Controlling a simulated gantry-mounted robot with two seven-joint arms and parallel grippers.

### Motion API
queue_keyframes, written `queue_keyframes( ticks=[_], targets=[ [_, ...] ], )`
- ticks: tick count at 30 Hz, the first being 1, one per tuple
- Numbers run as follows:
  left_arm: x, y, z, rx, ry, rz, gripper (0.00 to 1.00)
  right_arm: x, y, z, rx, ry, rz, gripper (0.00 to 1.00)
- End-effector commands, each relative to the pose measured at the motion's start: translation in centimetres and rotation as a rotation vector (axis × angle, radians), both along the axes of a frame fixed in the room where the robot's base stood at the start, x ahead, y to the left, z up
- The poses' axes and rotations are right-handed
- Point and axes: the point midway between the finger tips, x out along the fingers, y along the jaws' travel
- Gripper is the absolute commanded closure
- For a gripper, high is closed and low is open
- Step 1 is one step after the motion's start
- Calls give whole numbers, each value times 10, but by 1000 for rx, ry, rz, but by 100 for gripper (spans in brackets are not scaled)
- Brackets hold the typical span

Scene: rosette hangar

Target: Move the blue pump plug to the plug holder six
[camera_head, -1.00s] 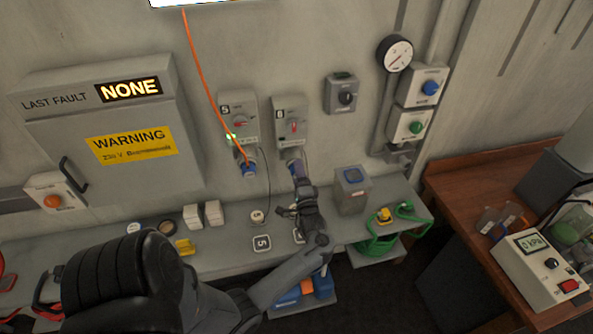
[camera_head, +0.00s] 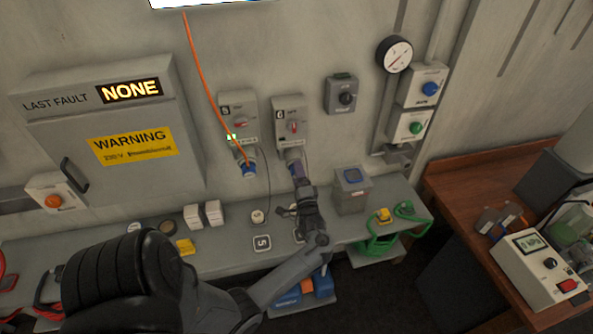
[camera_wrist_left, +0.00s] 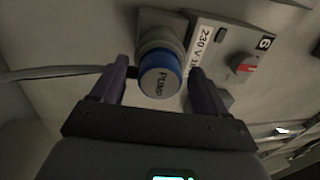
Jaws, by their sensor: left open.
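The blue pump plug (camera_wrist_left: 160,76), a round grey cap marked PUMP with a blue collar, sits in the socket under the box marked 6 in the left wrist view. A cable runs off to its left. My left gripper (camera_wrist_left: 157,84) is open, with one purple finger on each side of the plug. I cannot tell whether they touch it. In the head view, my left gripper (camera_head: 298,175) is below wall box six (camera_head: 291,122) and mostly hides the plug. Plug holder six is hidden behind my arm on the shelf. My right gripper is not in view.
Another blue plug (camera_head: 249,170) sits under wall box five (camera_head: 238,120), with an orange cable hanging close by. The shelf (camera_head: 225,258) holds a small round holder (camera_head: 257,216) behind the label 5, white blocks, a grey box (camera_head: 351,195) and a green cable (camera_head: 380,244).

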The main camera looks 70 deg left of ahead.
Motion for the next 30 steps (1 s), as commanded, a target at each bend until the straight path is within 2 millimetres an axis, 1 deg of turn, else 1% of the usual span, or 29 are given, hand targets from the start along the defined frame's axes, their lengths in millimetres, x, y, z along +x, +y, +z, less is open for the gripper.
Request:
queue_keyframes(
  ticks=[27, 29, 30],
  targets=[
    [0, 0, 0, 1, 0, 0, 26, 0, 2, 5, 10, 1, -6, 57],
    [0, 0, 0, 0, 0, 0, 35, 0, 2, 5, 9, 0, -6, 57],
    [0, 0, 0, 0, 0, 0, 41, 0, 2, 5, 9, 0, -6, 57]
  ],
)
